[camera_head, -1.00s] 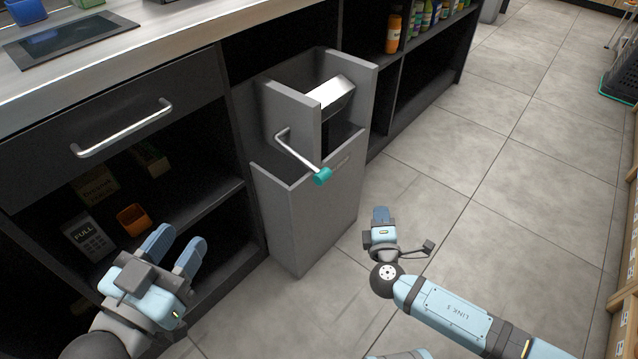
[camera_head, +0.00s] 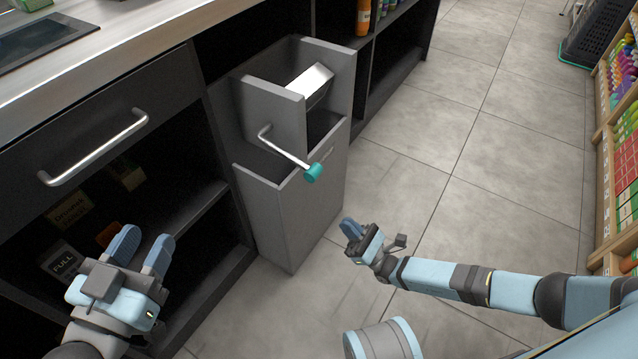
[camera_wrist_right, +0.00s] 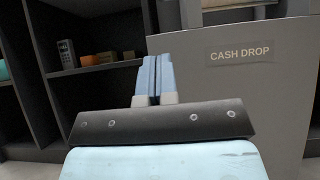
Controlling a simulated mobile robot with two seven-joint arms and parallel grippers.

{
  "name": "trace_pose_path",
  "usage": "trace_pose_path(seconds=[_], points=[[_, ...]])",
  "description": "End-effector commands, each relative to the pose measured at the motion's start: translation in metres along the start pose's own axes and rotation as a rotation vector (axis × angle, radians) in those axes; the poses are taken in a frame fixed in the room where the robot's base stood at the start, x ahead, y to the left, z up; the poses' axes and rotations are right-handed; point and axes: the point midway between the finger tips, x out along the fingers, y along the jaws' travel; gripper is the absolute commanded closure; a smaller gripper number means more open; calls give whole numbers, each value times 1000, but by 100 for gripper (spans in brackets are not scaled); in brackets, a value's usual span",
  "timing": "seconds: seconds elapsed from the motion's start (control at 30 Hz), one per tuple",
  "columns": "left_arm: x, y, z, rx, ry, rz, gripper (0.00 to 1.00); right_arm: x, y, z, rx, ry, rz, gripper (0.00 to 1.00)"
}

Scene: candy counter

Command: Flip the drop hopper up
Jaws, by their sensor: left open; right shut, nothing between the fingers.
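The drop hopper is a grey cabinet (camera_head: 290,215) set against the counter, labelled "CASH DROP" in the right wrist view (camera_wrist_right: 241,90). In its open top sits a white tilted plate (camera_head: 309,84). A bent metal lever (camera_head: 284,151) with a teal knob (camera_head: 313,172) sticks out from its upper side toward me. My right gripper (camera_head: 348,228) is shut and empty, below and right of the knob, apart from the cabinet; its fingers also show in the right wrist view (camera_wrist_right: 155,80). My left gripper (camera_head: 142,247) is open and empty in front of the shelves, left of the cabinet.
A drawer with a metal handle (camera_head: 97,150) and dark open shelves (camera_head: 193,212) lie left of the cabinet. The tiled floor (camera_head: 440,180) to the right is clear. A candy rack (camera_head: 622,150) stands at the far right.

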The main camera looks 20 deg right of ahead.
Motion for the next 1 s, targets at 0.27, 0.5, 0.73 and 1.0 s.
trace_pose_path(seconds=[0.27,0.5,0.73,1.0], points=[[0,1,1,-4,-1,-1,57,4,0,0,1,-1,-3,100],[0,0,4,9,5,-3,57,39,0,0,1,-5,-3,100],[1,-4,4,62,27,-4,57,89,0,-1,1,-4,-3,100],[3,-7,-3,98,60,-6,57,121,0,20,1,-1,-4,100]])
